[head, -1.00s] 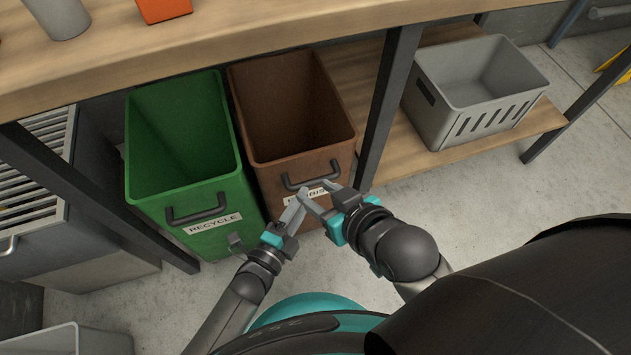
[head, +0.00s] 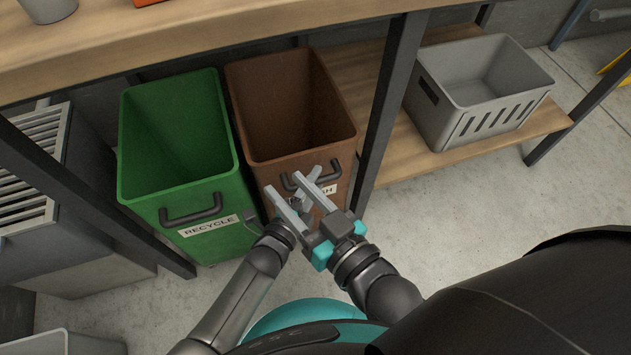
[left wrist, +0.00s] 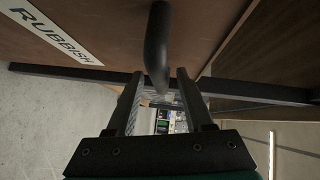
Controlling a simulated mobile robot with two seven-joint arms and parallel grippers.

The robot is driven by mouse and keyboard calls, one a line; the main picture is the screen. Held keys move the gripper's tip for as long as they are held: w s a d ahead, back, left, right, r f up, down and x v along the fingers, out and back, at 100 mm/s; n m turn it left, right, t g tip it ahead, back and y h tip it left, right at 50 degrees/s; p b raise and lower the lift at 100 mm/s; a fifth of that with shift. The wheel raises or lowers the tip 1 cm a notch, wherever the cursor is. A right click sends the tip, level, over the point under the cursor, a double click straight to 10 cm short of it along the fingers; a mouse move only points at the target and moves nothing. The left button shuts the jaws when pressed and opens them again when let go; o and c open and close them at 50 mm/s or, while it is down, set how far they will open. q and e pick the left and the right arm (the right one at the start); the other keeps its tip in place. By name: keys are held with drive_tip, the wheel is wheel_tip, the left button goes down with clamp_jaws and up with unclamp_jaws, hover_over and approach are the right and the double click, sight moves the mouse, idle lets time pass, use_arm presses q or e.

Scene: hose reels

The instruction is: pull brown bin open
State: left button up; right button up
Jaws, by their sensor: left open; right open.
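The brown bin (head: 300,160) stands under the bench, with a dark handle (head: 288,183) and a white label on its front. My left gripper (head: 303,188) is at the handle, open and largely hidden behind my right gripper in the head view. In the left wrist view the handle (left wrist: 158,45) reaches down to the gap between the open fingers (left wrist: 160,85); contact cannot be told. The label (left wrist: 50,35) there reads RUBBISH. My right gripper (head: 283,182) is open and empty, its fingers crossing in front of the left gripper and part of the bin front.
A green recycle bin (head: 180,140) stands close on the left. A dark bench leg (head: 388,110) is just right of the brown bin. A grey crate (head: 480,85) sits on the low wooden shelf (head: 440,155). The floor (head: 440,205) in front is clear.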

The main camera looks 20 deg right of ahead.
use_arm(q)
drive_tip(key=shift+w+d, duration=0.25)
clamp_jaws()
idle(0.5)
idle(1.0)
